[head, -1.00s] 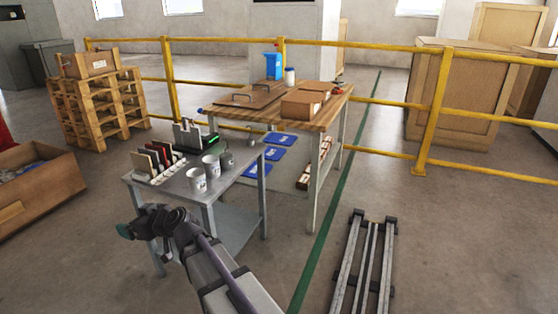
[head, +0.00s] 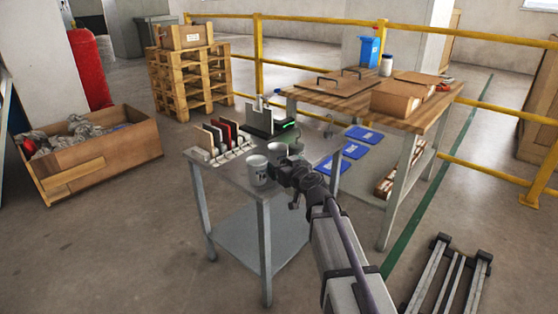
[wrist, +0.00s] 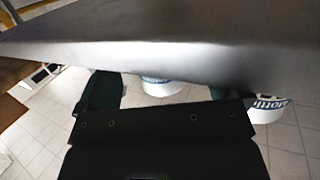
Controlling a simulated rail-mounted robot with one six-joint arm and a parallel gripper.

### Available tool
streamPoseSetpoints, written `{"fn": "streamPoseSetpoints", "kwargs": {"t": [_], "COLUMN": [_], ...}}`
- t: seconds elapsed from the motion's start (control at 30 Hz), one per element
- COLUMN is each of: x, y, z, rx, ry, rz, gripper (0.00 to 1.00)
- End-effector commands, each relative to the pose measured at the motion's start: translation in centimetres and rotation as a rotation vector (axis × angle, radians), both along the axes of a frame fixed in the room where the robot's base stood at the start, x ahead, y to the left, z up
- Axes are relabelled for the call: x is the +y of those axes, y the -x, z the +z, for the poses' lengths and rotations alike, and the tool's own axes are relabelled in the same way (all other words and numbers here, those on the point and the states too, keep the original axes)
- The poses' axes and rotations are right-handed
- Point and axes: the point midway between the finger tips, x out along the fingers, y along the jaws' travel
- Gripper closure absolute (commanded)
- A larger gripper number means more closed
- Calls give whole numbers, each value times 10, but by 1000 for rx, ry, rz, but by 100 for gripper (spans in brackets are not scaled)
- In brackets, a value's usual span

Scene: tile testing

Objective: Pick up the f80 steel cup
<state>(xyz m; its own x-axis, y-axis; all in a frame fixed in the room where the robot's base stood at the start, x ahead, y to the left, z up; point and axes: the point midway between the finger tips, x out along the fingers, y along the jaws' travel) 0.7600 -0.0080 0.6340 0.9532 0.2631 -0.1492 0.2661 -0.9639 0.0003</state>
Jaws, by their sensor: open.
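Cups stand on the grey metal table (head: 212,177). A light cup with dark print (head: 257,170) is at the near edge in the head view, and a second light cup (head: 277,149) is just behind it, partly covered by my arm. Which one is the f80 cup I cannot read. My gripper (head: 275,174) is open, close to the right side of the near cup. In the wrist view a dark green finger (wrist: 101,92) shows at the left. A white cup (wrist: 161,87) and a lettered cup (wrist: 268,109) are partly hidden there by a large grey surface.
A rack of upright tiles (head: 222,138) and a dark device with a green light (head: 270,120) stand behind the cups. A wooden workbench (head: 425,119) with boxes is at the right. A wooden crate (head: 107,153) is on the floor at left.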

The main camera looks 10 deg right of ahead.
Motion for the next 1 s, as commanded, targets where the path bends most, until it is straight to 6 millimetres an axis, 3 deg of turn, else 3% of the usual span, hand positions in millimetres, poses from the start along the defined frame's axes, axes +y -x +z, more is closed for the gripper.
{"fn": "streamPoseSetpoints", "kwargs": {"t": [0.07,0.3,0.57,1.0], "x": [1,10,12,12], "y": [-4,-46,-49,-49], "z": [0,-4,-4,-4], "rx": [0,0,0,0], "ry": [0,0,0,0], "rz": [0,2,0,1], "gripper": [7,7,8,50]}}
